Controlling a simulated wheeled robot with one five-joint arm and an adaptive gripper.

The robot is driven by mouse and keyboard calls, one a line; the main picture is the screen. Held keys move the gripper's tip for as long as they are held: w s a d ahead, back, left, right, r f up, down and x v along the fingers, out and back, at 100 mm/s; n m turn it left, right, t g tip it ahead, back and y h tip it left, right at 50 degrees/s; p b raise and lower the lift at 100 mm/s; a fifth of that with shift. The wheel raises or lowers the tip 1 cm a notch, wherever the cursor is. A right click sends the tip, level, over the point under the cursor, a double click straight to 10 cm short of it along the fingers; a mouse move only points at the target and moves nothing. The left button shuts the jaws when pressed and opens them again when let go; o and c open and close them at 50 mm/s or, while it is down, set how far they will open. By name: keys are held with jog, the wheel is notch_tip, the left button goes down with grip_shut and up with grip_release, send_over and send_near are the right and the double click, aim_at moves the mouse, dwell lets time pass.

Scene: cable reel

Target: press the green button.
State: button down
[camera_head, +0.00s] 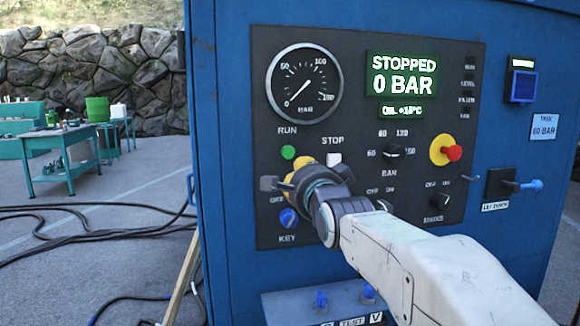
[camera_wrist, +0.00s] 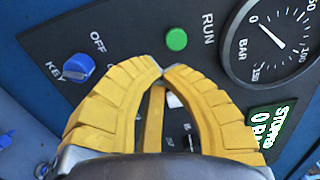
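The green button (camera_head: 288,152) sits under the RUN label on the black control panel (camera_head: 440,120). It also shows clear of my fingers in the wrist view (camera_wrist: 176,39). My gripper (camera_head: 285,184) is in front of the panel, just below the green button in the head view. In the wrist view the yellow fingertips of my gripper (camera_wrist: 162,70) meet with nothing between them, a little short of the button in the picture. I cannot tell whether they touch the panel.
A white STOP button (camera_head: 333,159) is right of the green one. A blue key switch (camera_head: 288,217) is below my gripper. A dial (camera_head: 391,152), a red knob (camera_head: 453,153) and a gauge (camera_head: 304,84) share the panel. The display (camera_head: 404,75) reads STOPPED, 0 BAR.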

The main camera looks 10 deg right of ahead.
aim_at(286, 162)
jog(key=shift+w+p, duration=0.45)
jog(key=shift+w, duration=3.55)
jog(key=shift+w+r+p, duration=0.1)
jog(key=shift+w+p, duration=0.45)
jog(key=shift+w, duration=0.35)
